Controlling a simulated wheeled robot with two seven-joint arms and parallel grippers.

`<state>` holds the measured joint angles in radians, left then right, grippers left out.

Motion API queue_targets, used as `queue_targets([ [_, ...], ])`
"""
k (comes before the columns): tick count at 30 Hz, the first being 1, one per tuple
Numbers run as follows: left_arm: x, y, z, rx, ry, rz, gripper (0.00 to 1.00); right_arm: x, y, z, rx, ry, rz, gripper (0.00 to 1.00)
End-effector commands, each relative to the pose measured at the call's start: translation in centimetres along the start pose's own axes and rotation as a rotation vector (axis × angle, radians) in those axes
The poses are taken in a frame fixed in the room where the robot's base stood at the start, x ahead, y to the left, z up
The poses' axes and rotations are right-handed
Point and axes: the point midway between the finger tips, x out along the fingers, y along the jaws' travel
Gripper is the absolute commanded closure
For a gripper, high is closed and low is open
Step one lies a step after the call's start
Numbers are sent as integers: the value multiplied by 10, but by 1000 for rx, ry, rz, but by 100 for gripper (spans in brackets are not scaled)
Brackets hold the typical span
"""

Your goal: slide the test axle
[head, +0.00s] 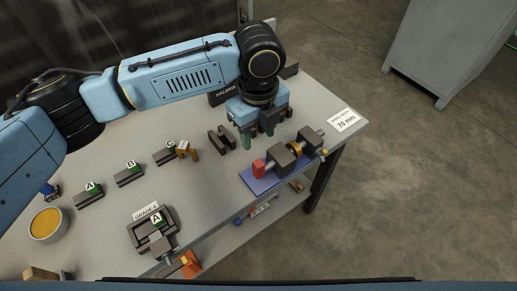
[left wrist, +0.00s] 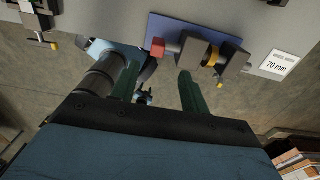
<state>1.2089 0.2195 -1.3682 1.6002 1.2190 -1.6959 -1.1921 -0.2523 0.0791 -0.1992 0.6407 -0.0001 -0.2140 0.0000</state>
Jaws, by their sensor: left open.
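The test axle (head: 272,163) lies along the blue base plate (head: 252,182) near the table's right front edge. Its red end (head: 259,167) points left. Dark blocks (head: 283,158) sit along it, with a brass ring (head: 296,149) between them. In the left wrist view, the red end (left wrist: 157,47), the brass ring (left wrist: 211,55) and the blue plate (left wrist: 190,22) show beyond the fingers. My left gripper (head: 257,140) is open and empty, fingers down, behind the axle and apart from it; its green fingers show in the left wrist view (left wrist: 159,85). My right gripper is not in view.
A card marked 70 mm (head: 345,120) lies at the right corner. A dark slotted cradle (head: 222,139) and a brass piece (head: 186,150) stand to the left. Several lettered blocks, a GRADE tray (head: 135,229) and a yellow-filled bowl (head: 48,226) are farther left.

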Motion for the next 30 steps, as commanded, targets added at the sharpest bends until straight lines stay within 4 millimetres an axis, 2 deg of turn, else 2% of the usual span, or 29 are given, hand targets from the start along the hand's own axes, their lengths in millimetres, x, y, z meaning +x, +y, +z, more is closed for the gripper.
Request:
queue_targets([
  [6,38,1,-1,-2,2,3,55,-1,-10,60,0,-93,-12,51],
  [9,61,1,-1,-3,2,3,55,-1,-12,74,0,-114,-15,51],
  [13,88,0,-1,-1,2,1,55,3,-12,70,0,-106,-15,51],
  [19,117,0,-1,-2,2,0,55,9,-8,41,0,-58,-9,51],
  [23,126,0,-1,-1,1,-2,55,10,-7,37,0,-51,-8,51],
  [30,128,0,-1,-1,0,-2,55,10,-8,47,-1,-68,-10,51],
])
